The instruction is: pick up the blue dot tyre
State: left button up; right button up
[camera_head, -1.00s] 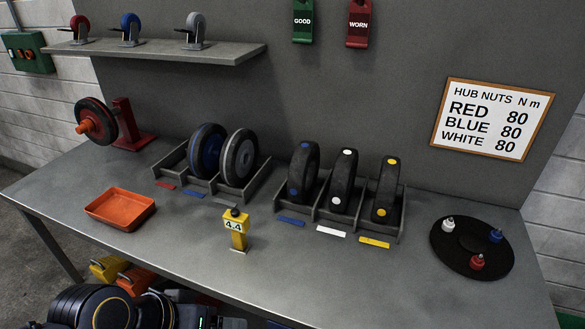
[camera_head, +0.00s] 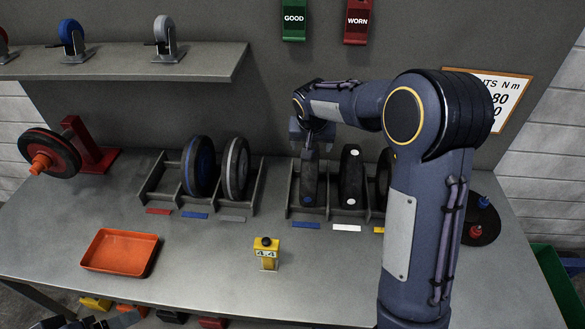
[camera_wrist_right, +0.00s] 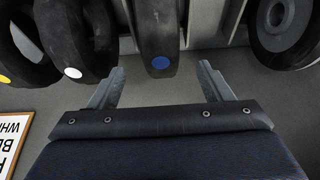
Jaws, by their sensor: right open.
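The blue dot tyre (camera_head: 309,184) stands upright in the left slot of the right-hand rack, behind a blue label. Its blue dot shows clearly in the right wrist view (camera_wrist_right: 161,62). My right gripper (camera_head: 311,150) is at the top of this tyre, coming from above. In the wrist view my right gripper (camera_wrist_right: 160,74) is open, with its fingers to either side of the tyre's line and nothing held.
The white dot tyre (camera_head: 351,177) stands close beside it; the yellow dot tyre (camera_head: 382,178) is partly hidden by my right arm. Two wheels stand in the left rack (camera_head: 253,187). An orange tray (camera_head: 119,252) and yellow 4.4 block (camera_head: 266,252) sit in front.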

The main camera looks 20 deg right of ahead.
jog(key=shift+x, duration=1.05)
jog(key=b+x, duration=0.1)
jog(key=x, duration=0.4)
jog(key=shift+w+b, duration=0.15)
jog(key=shift+b, duration=0.2)
jog(key=shift+r, duration=0.15)
jog(key=shift+c, duration=0.8)
grip_shut()
